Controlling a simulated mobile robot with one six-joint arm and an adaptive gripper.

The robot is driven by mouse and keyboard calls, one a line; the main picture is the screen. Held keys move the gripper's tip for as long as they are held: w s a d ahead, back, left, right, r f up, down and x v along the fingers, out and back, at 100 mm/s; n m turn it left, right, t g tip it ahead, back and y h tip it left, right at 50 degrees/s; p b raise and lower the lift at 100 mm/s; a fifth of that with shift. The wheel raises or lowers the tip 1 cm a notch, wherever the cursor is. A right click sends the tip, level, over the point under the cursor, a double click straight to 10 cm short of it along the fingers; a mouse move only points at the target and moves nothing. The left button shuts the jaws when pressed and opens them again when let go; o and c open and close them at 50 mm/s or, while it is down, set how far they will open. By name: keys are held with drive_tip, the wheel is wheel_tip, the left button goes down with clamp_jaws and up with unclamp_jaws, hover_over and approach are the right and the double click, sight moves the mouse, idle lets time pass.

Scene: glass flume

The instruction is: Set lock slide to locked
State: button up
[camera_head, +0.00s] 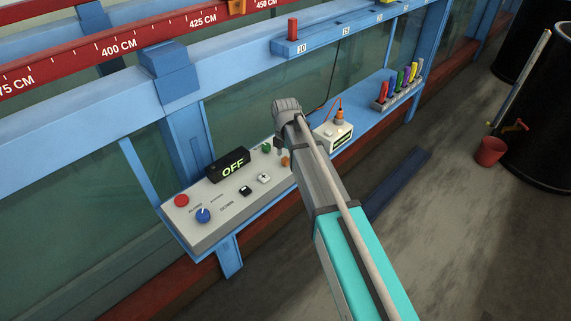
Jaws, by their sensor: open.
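I cannot pick out the lock slide for certain. The grey control panel (229,217) on the blue flume frame carries a red button (181,200), a blue knob (203,215), a black switch (245,190), a white switch (264,178) and an OFF display (227,167). A green part (266,147) and an orange part (285,161) show at its right end, partly behind my arm. My arm reaches up from the lower right, its wrist above the panel's right end. My gripper (279,147) is open, mostly hidden; only a small grey part seems to show.
A white box with an orange plug (339,115) stands right of my arm on the blue shelf. A rack of coloured pieces (397,91) stands farther right. A red block (293,30) sits on the upper blue rail. A red bucket (490,151) and black drum stand on the floor.

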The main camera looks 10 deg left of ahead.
drive_tip(key=shift+f+b, duration=0.65)
drive_tip(key=shift+f, duration=0.25)
clamp_jaws()
